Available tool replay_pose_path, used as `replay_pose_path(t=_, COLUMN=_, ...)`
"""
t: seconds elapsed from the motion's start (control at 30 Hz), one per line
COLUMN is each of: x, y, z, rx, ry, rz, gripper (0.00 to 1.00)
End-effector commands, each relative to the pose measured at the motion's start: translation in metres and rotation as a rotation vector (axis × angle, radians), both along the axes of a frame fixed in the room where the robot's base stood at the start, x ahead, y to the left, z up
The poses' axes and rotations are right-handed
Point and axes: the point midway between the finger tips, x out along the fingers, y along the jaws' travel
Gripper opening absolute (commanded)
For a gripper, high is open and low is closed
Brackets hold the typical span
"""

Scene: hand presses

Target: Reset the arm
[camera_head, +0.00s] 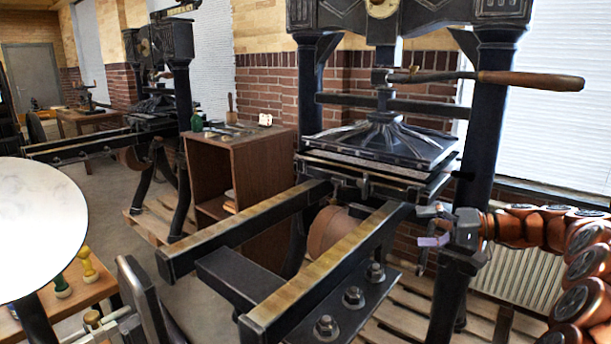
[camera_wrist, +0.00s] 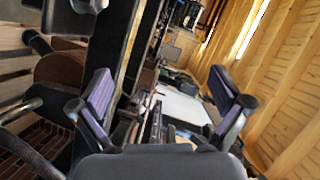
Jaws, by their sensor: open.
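My gripper (camera_head: 432,228) is at the right in the head view, beside the right side of the near hand press (camera_head: 385,140), just below its flat plates. My copper-coloured arm reaches in from the right edge. In the wrist view my gripper (camera_wrist: 162,98) is open, with its two purple-padded fingers spread apart. Nothing is held between them. The dark frame of the press passes behind the left finger in that view. I cannot tell whether a finger touches the press.
A wooden-handled bar (camera_head: 530,80) sticks out above my arm. The press rails (camera_head: 345,265) run toward the front. A brown cabinet (camera_head: 255,165) and a second press (camera_head: 160,85) stand to the left. A white disc (camera_head: 40,228) and a small table (camera_head: 85,283) are at the near left.

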Motion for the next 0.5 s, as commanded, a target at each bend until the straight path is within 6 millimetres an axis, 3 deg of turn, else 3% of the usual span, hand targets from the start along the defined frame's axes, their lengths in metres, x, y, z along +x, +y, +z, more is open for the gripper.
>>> replay_pose_path(t=0.03, x=-0.010, y=0.022, z=-0.002, rx=-0.016, ry=0.032, rz=0.032, gripper=1.00)
replay_pose_path(t=0.2, x=-0.044, y=0.080, z=-0.013, rx=-0.101, ry=0.147, rz=0.111, gripper=1.00)
replay_pose_path(t=0.5, x=-0.127, y=0.157, z=-0.052, rx=-0.315, ry=0.331, rz=0.223, gripper=1.00)
